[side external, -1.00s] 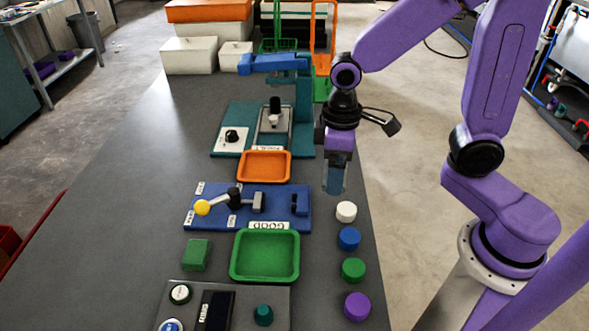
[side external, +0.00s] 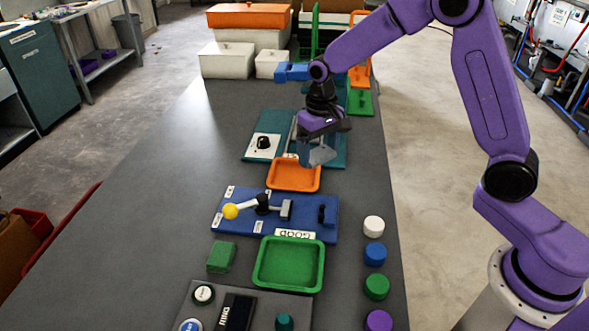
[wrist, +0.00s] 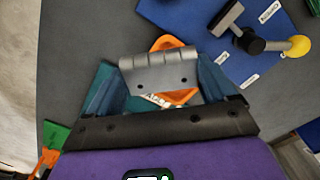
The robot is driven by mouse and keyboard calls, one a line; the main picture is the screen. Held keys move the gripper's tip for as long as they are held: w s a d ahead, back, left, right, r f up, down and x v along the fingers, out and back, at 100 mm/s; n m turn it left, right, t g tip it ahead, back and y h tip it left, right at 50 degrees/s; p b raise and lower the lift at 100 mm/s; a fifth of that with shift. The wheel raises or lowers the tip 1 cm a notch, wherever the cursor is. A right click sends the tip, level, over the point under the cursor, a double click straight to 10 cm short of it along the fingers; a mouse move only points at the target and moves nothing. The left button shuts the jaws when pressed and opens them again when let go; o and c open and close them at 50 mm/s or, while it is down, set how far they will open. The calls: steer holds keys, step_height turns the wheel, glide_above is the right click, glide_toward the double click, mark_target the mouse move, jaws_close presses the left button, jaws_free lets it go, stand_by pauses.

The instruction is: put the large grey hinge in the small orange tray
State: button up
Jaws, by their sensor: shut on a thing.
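The large grey hinge (wrist: 158,76) is held between the two fingers of my gripper (wrist: 165,92) in the wrist view, with its rolled edge and two screw holes showing. In the side view the hinge (side external: 322,155) shows as a grey plate at the tip of my gripper (side external: 312,155). The small orange tray (side external: 293,175) lies on the bench just below and in front of my gripper. In the wrist view the hinge covers the middle of the orange tray (wrist: 166,44). I cannot tell the exact height of the hinge above it.
A teal fixture (side external: 262,145) with a black knob stands behind the tray. A blue board (side external: 240,215) with a yellow-knobbed lever, a larger green tray (side external: 290,265) and a green block (side external: 221,256) are in front. Several round buttons (side external: 375,255) line the right edge.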

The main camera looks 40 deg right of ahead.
glide_above(295, 179)
step_height(295, 179, down, 7)
steer(key=shift+r, duration=0.1)
steer(key=shift+w+f, duration=0.2)
steer(key=shift+f, duration=1.5)
steer(key=shift+f, duration=0.1)
steer(key=o, duration=1.4)
steer(key=shift+s, duration=0.1)
steer(key=shift+c, duration=0.2)
step_height(295, 179, up, 12)
